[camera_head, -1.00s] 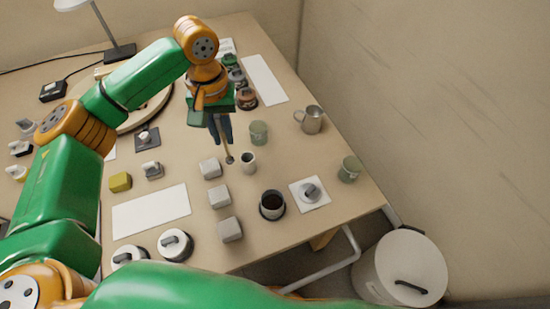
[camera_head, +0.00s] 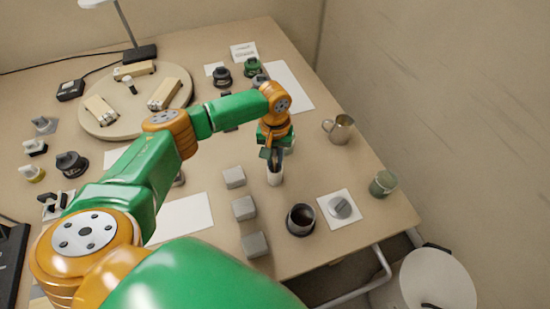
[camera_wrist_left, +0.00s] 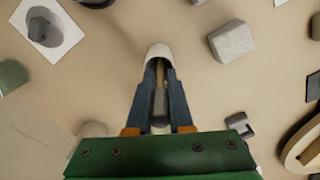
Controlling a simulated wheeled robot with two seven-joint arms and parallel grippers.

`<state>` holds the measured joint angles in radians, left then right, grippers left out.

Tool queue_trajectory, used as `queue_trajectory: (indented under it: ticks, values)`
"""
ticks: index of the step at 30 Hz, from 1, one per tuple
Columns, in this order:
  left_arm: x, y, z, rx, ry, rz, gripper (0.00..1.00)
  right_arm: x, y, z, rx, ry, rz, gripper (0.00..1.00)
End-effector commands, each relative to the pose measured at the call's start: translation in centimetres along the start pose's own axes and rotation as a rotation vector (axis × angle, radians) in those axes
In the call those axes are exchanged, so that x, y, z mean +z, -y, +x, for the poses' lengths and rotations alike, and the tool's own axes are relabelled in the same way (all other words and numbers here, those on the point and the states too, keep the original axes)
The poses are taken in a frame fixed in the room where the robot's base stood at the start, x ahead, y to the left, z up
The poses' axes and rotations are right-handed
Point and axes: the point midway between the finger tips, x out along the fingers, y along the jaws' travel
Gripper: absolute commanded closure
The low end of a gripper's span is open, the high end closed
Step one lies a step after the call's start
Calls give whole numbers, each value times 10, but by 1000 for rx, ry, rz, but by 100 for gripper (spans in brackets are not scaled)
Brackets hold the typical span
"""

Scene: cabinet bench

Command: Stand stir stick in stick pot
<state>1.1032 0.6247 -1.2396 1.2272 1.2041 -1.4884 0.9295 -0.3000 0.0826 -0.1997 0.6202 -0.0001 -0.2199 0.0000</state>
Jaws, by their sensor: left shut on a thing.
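The stick pot (camera_head: 275,178), a small pale cup, stands on the table directly below my left gripper (camera_head: 272,157). In the left wrist view the pot's white rim (camera_wrist_left: 158,50) shows just beyond the fingertips. My left gripper (camera_wrist_left: 159,72) is shut on the stir stick (camera_wrist_left: 160,78), a thin tan stick with a grey end towards the palm. The stick points down at the pot's mouth. Its lower end is hidden, so I cannot tell how deep it is inside. The right gripper is not in view.
Grey blocks (camera_head: 245,208) stand left of the pot. A dark-filled cup (camera_head: 300,220) and a grey knob on a white card (camera_head: 340,206) are nearer the front. A steel mug (camera_head: 338,130) and a green cup (camera_head: 383,183) stand to the right. A round board (camera_head: 100,125) lies behind left.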

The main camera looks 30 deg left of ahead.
Motion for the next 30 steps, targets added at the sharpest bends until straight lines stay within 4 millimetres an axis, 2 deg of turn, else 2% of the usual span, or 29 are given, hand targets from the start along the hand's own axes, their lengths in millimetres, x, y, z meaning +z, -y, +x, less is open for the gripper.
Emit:
queue_trajectory:
  ticks: [6, 7, 9, 10, 20, 23, 30]
  values:
    - [0, 0, 3, 0, 1, 0, 100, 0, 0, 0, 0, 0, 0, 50]
    - [0, 0, 3, 1, 1, 0, 75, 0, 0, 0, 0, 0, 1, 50]
    - [0, 0, 2, 1, 0, 0, 56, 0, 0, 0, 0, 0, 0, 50]
    - [0, 0, 2, 1, 0, 0, 50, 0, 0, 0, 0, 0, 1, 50]
    - [0, 0, -3, 1, -1, 0, 50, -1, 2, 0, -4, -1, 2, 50]
    - [-1, -1, -22, 3, -2, 0, 50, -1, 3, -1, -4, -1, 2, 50]
    - [-1, -1, -90, 5, -3, -1, 50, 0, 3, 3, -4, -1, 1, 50]
